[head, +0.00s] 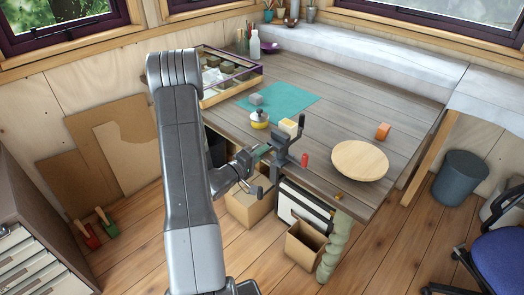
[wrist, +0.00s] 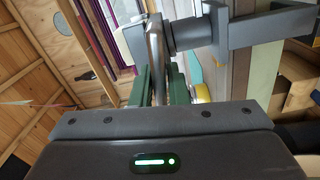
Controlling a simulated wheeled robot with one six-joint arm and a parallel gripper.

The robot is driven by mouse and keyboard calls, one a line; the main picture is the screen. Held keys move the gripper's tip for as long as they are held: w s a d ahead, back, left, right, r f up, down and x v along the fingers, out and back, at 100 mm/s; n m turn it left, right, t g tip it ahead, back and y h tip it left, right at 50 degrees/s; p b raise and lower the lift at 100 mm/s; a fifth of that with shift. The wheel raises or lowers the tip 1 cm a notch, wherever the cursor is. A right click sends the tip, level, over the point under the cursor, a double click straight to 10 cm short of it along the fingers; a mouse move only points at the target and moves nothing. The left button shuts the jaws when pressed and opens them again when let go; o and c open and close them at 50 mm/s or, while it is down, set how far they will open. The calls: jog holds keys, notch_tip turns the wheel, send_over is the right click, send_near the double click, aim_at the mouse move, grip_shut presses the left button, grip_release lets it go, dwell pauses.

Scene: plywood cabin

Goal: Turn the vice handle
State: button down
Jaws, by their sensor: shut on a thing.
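The grey vice (head: 283,148) is fixed at the front edge of the workbench. Its body and screw fill the top of the wrist view (wrist: 235,35). The vice handle is a metal bar (wrist: 156,45) at the end of the screw, upright in the wrist view. My gripper (head: 260,154) is at the outer end of the vice. Its green fingers (wrist: 160,88) stand on either side of the handle bar and are shut on it. The lower end of the bar is hidden behind my gripper's housing in the wrist view.
The workbench (head: 400,135) carries a round wooden board (head: 360,160), an orange block (head: 383,131), a yellow pot (head: 259,120), a red object (head: 305,159) and a teal mat (head: 295,98). Cardboard boxes (head: 305,244) stand on the floor below the vice.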

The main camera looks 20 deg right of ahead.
jog(key=shift+n, duration=0.6)
jog(key=c, duration=1.5)
grip_release()
jog(key=b+v, duration=0.2)
jog(key=v, duration=1.2)
jog(key=shift+w+d, duration=0.1)
jog(key=shift+d, duration=0.05)
jog(key=p+x, duration=0.2)
jog(key=x, duration=1.1)
jog(key=shift+w+d, duration=0.15)
jog(key=shift+d, duration=0.2)
